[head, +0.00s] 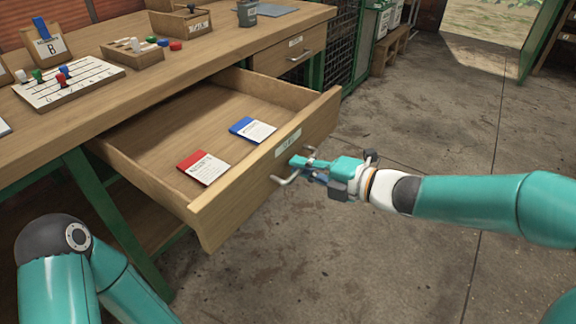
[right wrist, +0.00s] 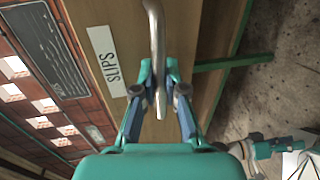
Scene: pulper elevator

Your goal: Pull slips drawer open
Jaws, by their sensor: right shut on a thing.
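The slips drawer (head: 231,204) stands well out from the wooden desk, with its inside showing. A red-topped slip pad (head: 204,168) and a blue-topped slip pad (head: 253,130) lie flat in it. My right gripper (head: 300,167) is at the drawer's front, shut on the metal bar handle (head: 285,180). In the right wrist view the handle (right wrist: 157,45) runs between the two fingers (right wrist: 160,95). The label (right wrist: 107,62) on the drawer front reads SLIPS. My left gripper is not visible; only part of my left arm shows at the lower left.
The desk top (head: 205,60) carries a white board with coloured pegs (head: 68,84), a peg tray (head: 133,54) and a dark cup (head: 247,13). A second drawer (head: 290,54) at the right is shut. The concrete floor (head: 400,270) before the drawer is clear.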

